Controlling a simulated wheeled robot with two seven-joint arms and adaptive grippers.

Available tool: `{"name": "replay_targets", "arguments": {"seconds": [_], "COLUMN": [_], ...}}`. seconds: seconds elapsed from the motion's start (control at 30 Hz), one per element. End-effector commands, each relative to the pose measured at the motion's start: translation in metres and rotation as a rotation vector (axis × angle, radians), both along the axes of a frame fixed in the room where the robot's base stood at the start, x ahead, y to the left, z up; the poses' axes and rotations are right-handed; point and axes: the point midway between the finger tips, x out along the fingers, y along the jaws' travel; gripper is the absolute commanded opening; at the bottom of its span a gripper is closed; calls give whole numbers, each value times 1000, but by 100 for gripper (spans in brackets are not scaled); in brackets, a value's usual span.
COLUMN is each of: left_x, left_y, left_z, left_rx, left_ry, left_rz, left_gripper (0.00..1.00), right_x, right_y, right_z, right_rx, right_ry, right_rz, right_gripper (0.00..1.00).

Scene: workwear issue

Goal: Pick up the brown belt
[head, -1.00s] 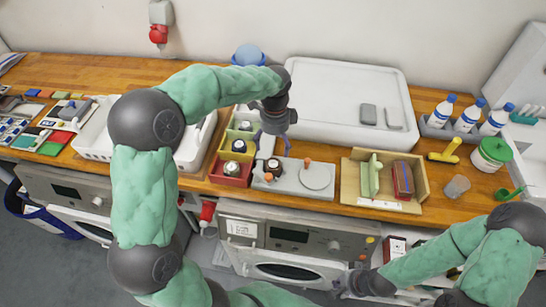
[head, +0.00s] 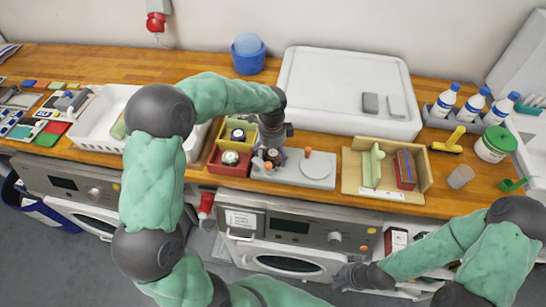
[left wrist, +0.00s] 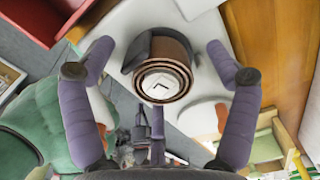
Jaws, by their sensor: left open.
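The brown belt (left wrist: 165,82) is rolled into a coil with a white label on top and sits in a dark curved holder (left wrist: 132,55) in the left wrist view. In the head view the belt (head: 273,155) is mostly hidden by my left gripper, over the left part of a grey board (head: 318,169). My left gripper (left wrist: 160,58) is open, with one finger on each side of the coil and a gap on both sides. My right gripper (head: 350,275) is low in front of the counter, away from the belt; its fingers are too unclear to read.
Red and yellow bins (head: 229,167) with rolled items stand just left of the board. A wooden box (head: 425,172) is to its right. A big white tray (head: 345,62) lies behind. Bottles (head: 442,104) and a green-lidded tub (head: 494,147) stand further right.

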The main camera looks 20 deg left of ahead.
Motion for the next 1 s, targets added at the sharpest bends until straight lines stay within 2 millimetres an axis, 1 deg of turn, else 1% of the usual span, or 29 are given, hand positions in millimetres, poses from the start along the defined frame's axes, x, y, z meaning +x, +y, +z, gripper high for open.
{"name": "replay_targets", "arguments": {"seconds": [0.17, 0.2, 0.27, 0.3, 0.37, 0.4, 0.43, 0.83, 1.0], "left_x": [0, 0, 0, 0, 0, 0, 0, 0, 1], "left_y": [0, 0, 0, 0, 0, 0, 0, 0, 0], "left_z": [0, 0, 0, 0, 0, 0, 0, 2, 13], "left_rx": [0, 0, 0, 0, 0, 0, 0, 0, 1], "left_ry": [-1, -1, -1, -1, -1, -1, -1, -1, -3], "left_rz": [0, 0, 0, 0, 0, 0, 0, 0, 0], "left_gripper": [87, 82, 65, 54, 37, 25, 23, 23, 23], "right_x": [0, 0, 0, 0, 0, 0, 0, 0, 0], "right_y": [0, 0, 0, 0, 0, 0, 0, 0, 0], "right_z": [0, 1, 1, 1, 1, 1, 0, 1, 4], "right_rx": [0, 0, 0, 0, 0, 0, 0, 0, 0], "right_ry": [0, 0, 0, 0, 0, 0, 0, 0, 0], "right_rz": [0, 0, 0, 0, 0, 0, 0, 0, 0], "right_gripper": [0, 0, 0, 0, 0, 0, 0, 0, 0]}}
